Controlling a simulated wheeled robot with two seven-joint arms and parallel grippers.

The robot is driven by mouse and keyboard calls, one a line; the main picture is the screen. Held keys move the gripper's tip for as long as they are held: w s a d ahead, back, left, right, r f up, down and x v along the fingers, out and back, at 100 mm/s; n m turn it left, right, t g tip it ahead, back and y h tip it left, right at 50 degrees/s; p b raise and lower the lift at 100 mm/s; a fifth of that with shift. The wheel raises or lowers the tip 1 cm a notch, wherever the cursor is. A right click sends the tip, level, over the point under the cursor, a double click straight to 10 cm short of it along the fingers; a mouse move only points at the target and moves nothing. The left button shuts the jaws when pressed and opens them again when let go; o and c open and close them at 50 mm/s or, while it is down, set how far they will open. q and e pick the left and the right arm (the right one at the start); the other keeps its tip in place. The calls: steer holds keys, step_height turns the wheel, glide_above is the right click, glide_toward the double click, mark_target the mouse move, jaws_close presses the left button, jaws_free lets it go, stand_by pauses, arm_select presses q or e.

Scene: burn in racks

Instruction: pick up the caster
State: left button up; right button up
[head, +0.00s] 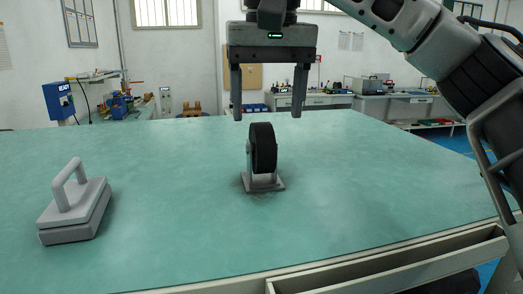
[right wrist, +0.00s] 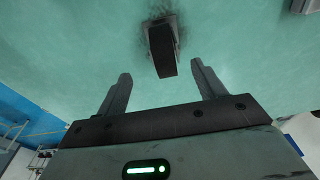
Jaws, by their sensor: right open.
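The caster (head: 263,150) stands upright on the green tabletop (head: 180,190), its black wheel up and its grey metal plate flat on the surface. In the right wrist view the caster (right wrist: 163,50) shows beyond the fingertips, roughly midway between them. My right gripper (head: 268,115) is open and empty, with its fingers pointing down above the caster and apart from it. The right wrist view also shows its two spread fingers (right wrist: 160,80). My left gripper is in neither view.
A grey block with a handle (head: 75,208) sits at the left of the table. The table's front edge with an open drawer or tray (head: 400,265) is at the lower right. The tabletop around the caster is clear. Benches (head: 390,105) stand in the background.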

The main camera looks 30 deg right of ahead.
mark_target(262, 122)
steer(key=shift+w+a+f, duration=0.1)
steer(key=shift+w+f, duration=0.1)
steer(key=shift+f, duration=0.75)
steer(key=shift+w+a+f, duration=0.1)
steer(key=shift+w+f, duration=0.1)
steer(key=shift+f, duration=0.7)
steer(key=shift+w+a+f, duration=0.1)
steer(key=shift+w+f, duration=0.1)
steer(key=shift+f, duration=0.75)
steer(key=c, duration=1.3)
steer(key=shift+o, duration=0.2)
steer(key=shift+r, duration=0.1)
